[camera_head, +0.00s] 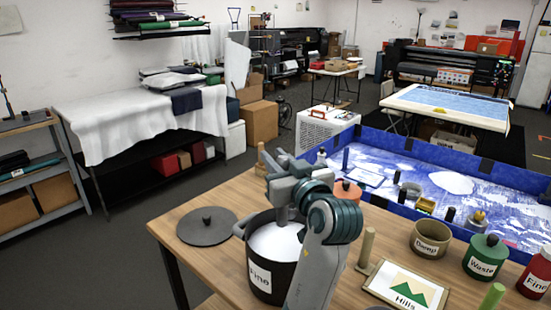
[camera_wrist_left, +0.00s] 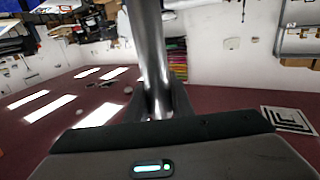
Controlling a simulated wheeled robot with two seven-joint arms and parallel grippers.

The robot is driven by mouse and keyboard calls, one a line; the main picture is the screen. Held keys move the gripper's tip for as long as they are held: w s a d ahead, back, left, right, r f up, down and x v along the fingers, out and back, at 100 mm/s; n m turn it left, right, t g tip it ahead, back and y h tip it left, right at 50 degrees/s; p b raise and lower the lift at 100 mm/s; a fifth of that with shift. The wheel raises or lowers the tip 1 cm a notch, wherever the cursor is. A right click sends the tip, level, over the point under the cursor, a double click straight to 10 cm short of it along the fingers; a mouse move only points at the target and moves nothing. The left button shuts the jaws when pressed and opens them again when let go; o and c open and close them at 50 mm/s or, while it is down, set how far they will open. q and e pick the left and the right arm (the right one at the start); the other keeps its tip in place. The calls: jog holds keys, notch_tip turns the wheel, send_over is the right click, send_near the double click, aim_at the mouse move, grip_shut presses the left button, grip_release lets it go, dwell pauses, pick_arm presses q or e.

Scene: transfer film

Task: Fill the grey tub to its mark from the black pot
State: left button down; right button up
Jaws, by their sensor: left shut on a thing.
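The black pot (camera_head: 262,276), labelled Fine, stands on the wooden table with white powder (camera_head: 272,243) inside. My left gripper (camera_head: 284,190) is above the pot. It is shut on a grey metal tool, whose shaft (camera_wrist_left: 152,50) runs between the fingers in the left wrist view. A grey part of the tool (camera_head: 282,216) reaches down toward the powder; its lower end is hard to make out. My left arm covers the pot's right side. I cannot pick out the grey tub or its mark. My right gripper is not in view.
A dark round lid (camera_head: 207,227) lies left of the pot. Right of my arm are a Hills picture card (camera_head: 405,287), a wooden peg (camera_head: 367,246), a tan tub (camera_head: 430,238), a green Waste jar (camera_head: 485,257) and a red jar (camera_head: 536,274). A blue-walled tray (camera_head: 410,146) lies behind.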

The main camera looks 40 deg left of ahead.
pick_arm(q)
notch_tip(320, 180, down, 8)
jog(key=b, duration=0.5)
jog(key=shift+r+b, duration=0.15)
jog(key=shift+b, duration=0.25)
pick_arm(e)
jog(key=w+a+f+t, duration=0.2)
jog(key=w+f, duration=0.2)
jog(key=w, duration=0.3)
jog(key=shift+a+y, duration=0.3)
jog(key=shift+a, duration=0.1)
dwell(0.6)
pick_arm(q)
jog(key=shift+f+b, duration=0.7)
jog(key=shift+f, duration=0.15)
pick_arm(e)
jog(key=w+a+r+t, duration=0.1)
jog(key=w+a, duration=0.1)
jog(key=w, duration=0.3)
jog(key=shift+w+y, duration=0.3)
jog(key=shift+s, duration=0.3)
pick_arm(q)
jog(key=shift+r, duration=0.2)
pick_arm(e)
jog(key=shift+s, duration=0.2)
